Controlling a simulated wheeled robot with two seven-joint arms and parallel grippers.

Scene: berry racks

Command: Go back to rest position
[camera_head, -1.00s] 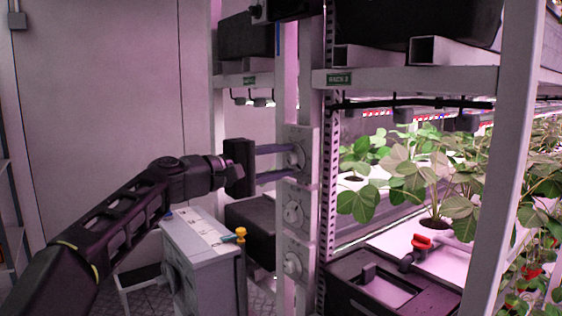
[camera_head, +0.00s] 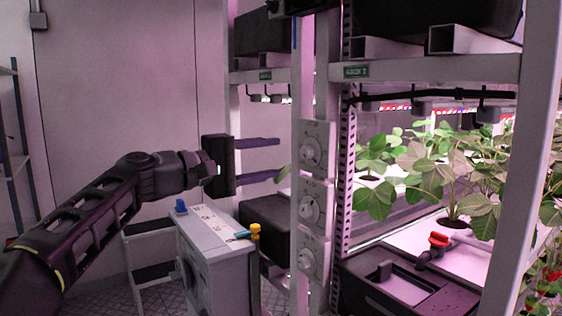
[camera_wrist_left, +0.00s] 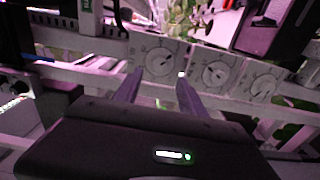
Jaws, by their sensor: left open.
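My left gripper (camera_head: 278,159) is open and empty in the head view, its two fingers pointing right. Its fingertips are apart from the dial panel on the rack post, a short gap to their right. The panel has three round dials: an upper dial (camera_head: 310,151), a middle dial (camera_head: 309,209) and a lower dial (camera_head: 305,259). The left wrist view shows the open fingers (camera_wrist_left: 157,88) with nothing between them and the dials beyond. My right gripper is not in view.
Plant racks (camera_head: 430,68) with leafy plants (camera_head: 415,172) fill the right side. A black lidded box (camera_head: 405,290) with a red-handled valve (camera_head: 438,240) sits low right.

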